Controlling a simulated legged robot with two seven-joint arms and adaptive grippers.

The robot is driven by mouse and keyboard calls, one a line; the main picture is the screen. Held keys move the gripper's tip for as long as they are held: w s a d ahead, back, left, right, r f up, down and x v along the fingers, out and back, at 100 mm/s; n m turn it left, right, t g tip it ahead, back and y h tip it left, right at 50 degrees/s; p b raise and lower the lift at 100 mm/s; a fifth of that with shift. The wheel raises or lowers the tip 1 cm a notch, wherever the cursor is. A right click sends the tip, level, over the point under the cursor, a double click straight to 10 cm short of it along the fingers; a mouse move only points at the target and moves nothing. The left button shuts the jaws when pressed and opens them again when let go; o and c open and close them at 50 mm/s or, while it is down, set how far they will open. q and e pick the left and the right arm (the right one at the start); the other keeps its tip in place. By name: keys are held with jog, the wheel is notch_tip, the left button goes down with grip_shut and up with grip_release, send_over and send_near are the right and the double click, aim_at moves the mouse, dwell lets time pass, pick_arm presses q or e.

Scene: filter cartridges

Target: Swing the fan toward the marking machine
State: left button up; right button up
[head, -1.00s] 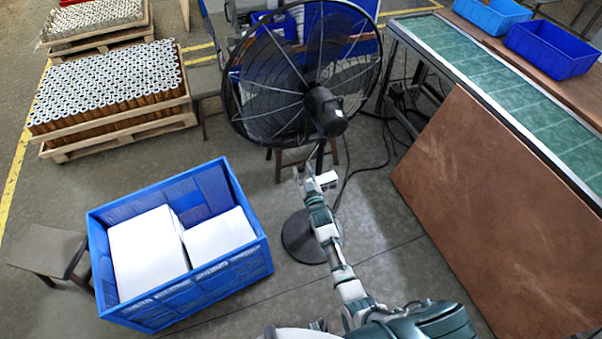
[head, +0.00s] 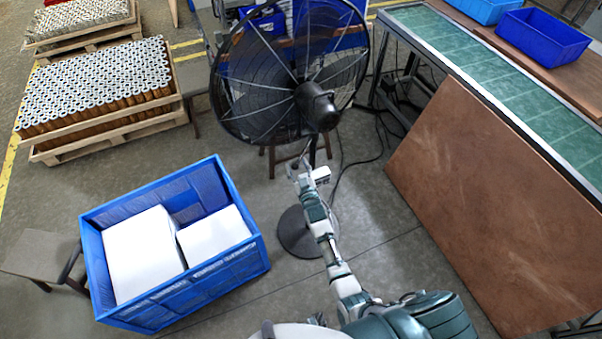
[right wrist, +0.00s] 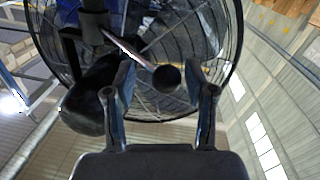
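A black pedestal fan (head: 317,106) stands upright in the middle of the head view, its round wire cage facing away from me. Its motor housing faces me and its round base (head: 297,236) is on the floor. My right gripper (head: 307,171) is just below the motor housing, beside the pole. In the right wrist view the gripper (right wrist: 165,90) is open, with a rod ending in a dark round knob (right wrist: 167,77) between or just beyond its fingers. Contact is not clear. Equipment behind the cage is partly hidden; I cannot tell which is the marking machine. My left gripper is out of view.
A blue crate (head: 262,252) with white boxes stands at lower left by a stool (head: 40,252). Pallets of cartridges (head: 100,85) are behind it. A brown board (head: 490,215) leans against a green-topped conveyor (head: 470,65) at right. Cables lie behind the fan.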

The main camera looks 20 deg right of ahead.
jog(key=s, duration=1.1)
jog(key=shift+s+a, duration=0.15)
jog(key=shift+s, duration=0.2)
jog(key=shift+f, duration=0.1)
jog(key=s+a+f+g+y, duration=0.1)
jog(key=s+f+g, duration=0.2)
jog(key=s+f, duration=0.55)
jog(key=s+a+f+g, duration=0.1)
jog(key=s+f+g, duration=0.2)
jog(key=f, duration=1.1)
jog(key=s+a+f+g+y, duration=0.1)
jog(key=s+a+f+g, duration=0.15)
jog(key=s+f, duration=0.6)
jog(key=s+d+f+g, duration=0.2)
jog(key=s+f, duration=0.3)
jog(key=s, duration=0.5)
jog(key=s+d+f+g, duration=0.2)
jog(key=s+f, duration=0.4)
jog(key=s, duration=0.4)
jog(key=s+d+f+g+h, duration=0.1)
jog(key=s+f+g, duration=0.3)
jog(key=s, duration=0.6)
notch_tip(320, 180, down, 2)
jog(key=shift+d+f+n, duration=0.2)
jog(key=shift+d+n, duration=0.2)
jog(key=shift+d, duration=0.1)
